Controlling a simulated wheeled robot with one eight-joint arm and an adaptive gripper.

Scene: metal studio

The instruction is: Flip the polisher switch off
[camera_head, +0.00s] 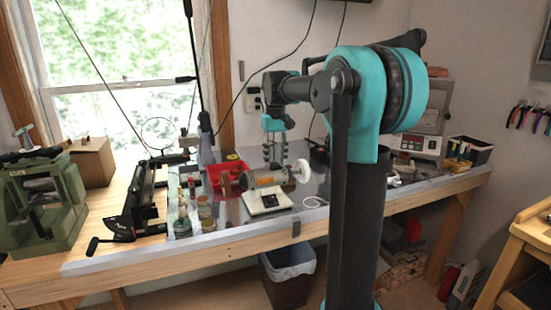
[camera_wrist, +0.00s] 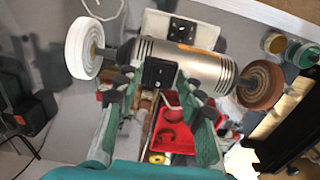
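The polisher (camera_head: 266,182) is a silver motor with a white wheel at one end and a brown wheel at the other, standing on a cream base. In the wrist view the polisher (camera_wrist: 205,65) spans the upper middle. A dark switch plate (camera_head: 270,200) shows on the front of the base; in the wrist view it appears as a black patch (camera_wrist: 184,29) beyond the motor. My gripper (camera_head: 272,160) hangs above and just behind the motor. In the wrist view its fingers (camera_wrist: 160,82) are apart, with a black square part of the motor between the tips. I cannot tell whether they touch it.
A red bin (camera_head: 228,176) stands behind the polisher. Several jars (camera_head: 205,211) stand left of it, with a black tool (camera_head: 140,200) and a green press (camera_head: 42,195) farther left. A white cable (camera_head: 314,202) lies right of the base. The bench front before the base is clear.

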